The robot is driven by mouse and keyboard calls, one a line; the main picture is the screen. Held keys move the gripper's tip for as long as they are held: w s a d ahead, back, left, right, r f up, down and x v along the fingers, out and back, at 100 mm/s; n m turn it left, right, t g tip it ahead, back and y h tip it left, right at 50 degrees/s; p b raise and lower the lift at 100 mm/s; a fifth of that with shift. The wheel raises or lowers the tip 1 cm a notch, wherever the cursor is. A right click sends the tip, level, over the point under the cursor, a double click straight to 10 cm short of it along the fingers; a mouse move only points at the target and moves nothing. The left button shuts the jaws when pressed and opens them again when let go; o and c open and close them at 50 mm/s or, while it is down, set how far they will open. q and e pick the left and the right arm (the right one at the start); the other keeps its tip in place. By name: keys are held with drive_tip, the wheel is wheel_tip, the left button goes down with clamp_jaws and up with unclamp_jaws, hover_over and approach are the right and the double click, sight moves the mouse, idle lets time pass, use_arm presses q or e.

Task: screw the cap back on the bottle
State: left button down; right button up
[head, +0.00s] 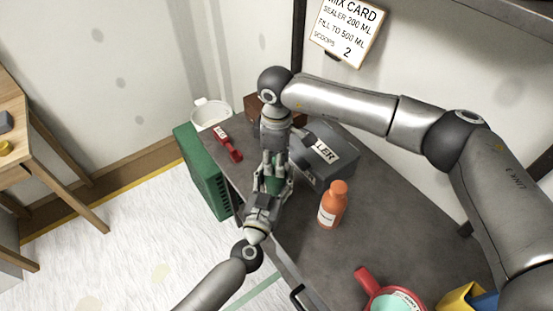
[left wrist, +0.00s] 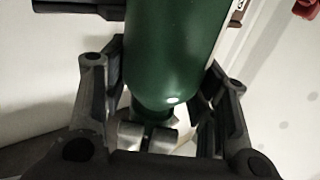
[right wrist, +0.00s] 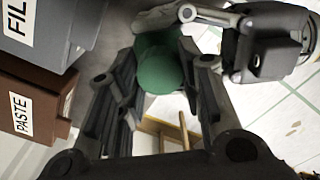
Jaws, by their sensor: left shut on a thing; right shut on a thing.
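A green bottle (head: 268,184) is held between my two grippers above the left edge of the grey worktop. My left gripper (head: 266,196) comes from below and is shut on the bottle's body, which fills the middle of the left wrist view (left wrist: 175,50). My right gripper (head: 272,170) comes from above and is shut at the bottle's upper end. In the right wrist view a round green cap (right wrist: 160,70) sits between its fingers, in line with the bottle. The fingers hide the joint, so I cannot tell whether the cap is seated on the neck.
An orange bottle (head: 332,206) stands right of the grippers. A grey filler box (head: 322,152) and a brown paste box (right wrist: 28,115) stand behind. A red scoop (head: 229,148) lies at the left. A red mug (head: 385,293) stands at the front. A green box (head: 203,172) is beside the worktop.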

drive_tip(key=o, duration=0.7)
drive_tip(key=shift+r, duration=2.3)
drive_tip(key=shift+c, duration=0.3)
